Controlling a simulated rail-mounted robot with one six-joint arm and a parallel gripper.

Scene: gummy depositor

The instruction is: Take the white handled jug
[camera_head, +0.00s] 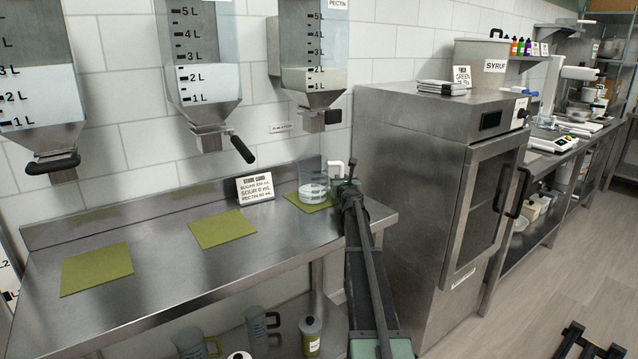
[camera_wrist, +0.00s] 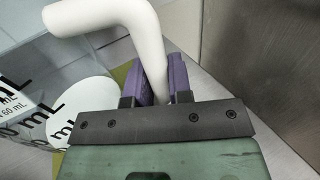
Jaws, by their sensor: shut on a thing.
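The white handled jug (camera_head: 312,178) is clear, with a white handle and some white stuff in its bottom. It stands upright on the right green mat (camera_head: 301,206), under the rightmost dispenser. In the wrist view the jug's clear wall with mL marks (camera_wrist: 18,90) fills the left side, and its white handle (camera_wrist: 138,28) runs down between the purple finger pads. My gripper (camera_wrist: 158,82) is shut on the handle. In the head view my gripper (camera_head: 347,184) reaches the handle from the right front, and my arm hides part of the counter.
Measuring dispensers with black levers (camera_head: 240,149) hang above the steel counter (camera_head: 170,228). A card (camera_head: 255,188) stands left of the jug. Two bare green mats (camera_head: 97,268) lie further left. A steel cabinet (camera_head: 410,160) stands close on the right. Other jugs (camera_head: 258,325) sit below the counter.

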